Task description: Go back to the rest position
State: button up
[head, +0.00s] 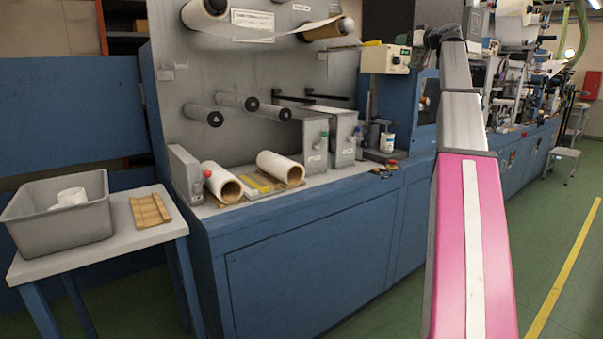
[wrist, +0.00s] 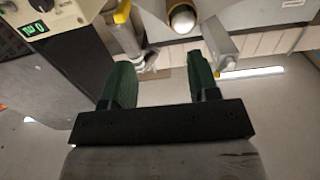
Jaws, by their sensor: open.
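My gripper (wrist: 160,80) shows in the wrist view with its two green fingers spread apart. Nothing is between them. In the head view my arm reaches up on the right, with its far end beside the control box (head: 385,60) on the blue machine (head: 310,265). The fingers cannot be made out there. The wrist view also shows the control box with its green display (wrist: 32,28) at the upper left. A round roll end (wrist: 182,18) and metal brackets lie beyond the fingertips.
Two white rolls (head: 280,167) lie on the machine's ledge. A side table (head: 95,258) at the left holds a grey bin (head: 60,228) with a white roll inside and a wooden pallet-like piece (head: 150,210). Green floor is open at the right, by a yellow line (head: 565,270).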

jog(key=s+a+f+m+g+h, duration=0.15)
jog(key=a+f, duration=0.25)
jog(key=f, duration=1.3)
jog(key=s+a+f+m+g+h, duration=0.1)
jog(key=s+a+f+m+g, duration=0.3)
jog(key=f, duration=1.2)
jog(key=s+a+f+n+g+h, duration=0.15)
jog(key=a+f, duration=0.35)
jog(key=f, duration=1.2)
jog(key=s+a+f+m+g+h, duration=0.1)
jog(key=s+a+f+g, duration=0.15)
jog(key=s+f, duration=0.55)
jog(key=s+a+f+m+g+h, duration=0.1)
jog(key=s+a+f+h, duration=0.2)
jog(key=f, duration=0.8)
jog(key=s+a+f+g+h, duration=0.1)
jog(key=s+f+g, duration=0.1)
jog(key=s+f, duration=0.5)
jog(key=s+f+m+g+h, duration=0.1)
jog(key=s+f+g, duration=0.1)
jog(key=s+f, duration=0.6)
jog(key=s, duration=0.5)
jog(key=shift+s+a+f, duration=0.3)
jog(key=shift+a, duration=0.05)
